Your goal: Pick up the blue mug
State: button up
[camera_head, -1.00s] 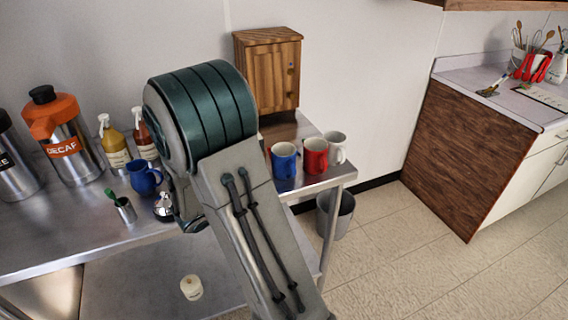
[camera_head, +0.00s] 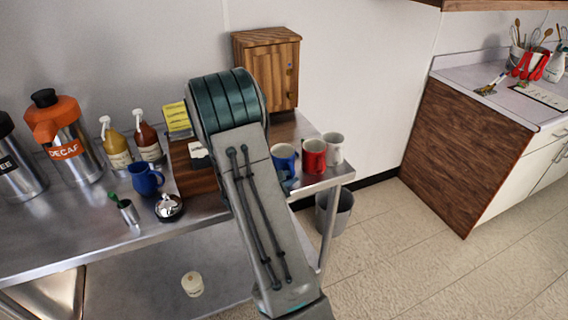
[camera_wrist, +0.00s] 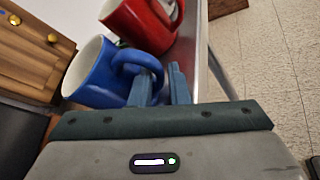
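A blue mug (camera_head: 283,153) stands near the right end of the steel table, beside a red mug. A second blue mug (camera_head: 146,180) stands farther left on the table. In the wrist view the right-hand blue mug (camera_wrist: 90,80) has its handle toward my gripper (camera_wrist: 164,78). My two fingers are apart, so the gripper is open. The left finger overlaps the mug's handle in the picture; I cannot tell whether they touch or whether the handle lies between the fingers. In the head view my arm hides most of the gripper.
The red mug (camera_head: 314,156) is close beside the blue one, with a white mug (camera_head: 333,147) beyond. A wooden cabinet (camera_head: 270,75) stands behind. A yellow box (camera_head: 177,118), pump bottles and a decaf dispenser (camera_head: 60,130) are left. A bin (camera_head: 340,208) is below.

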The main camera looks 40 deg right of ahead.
grip_shut()
jog(key=shift+r, duration=0.1)
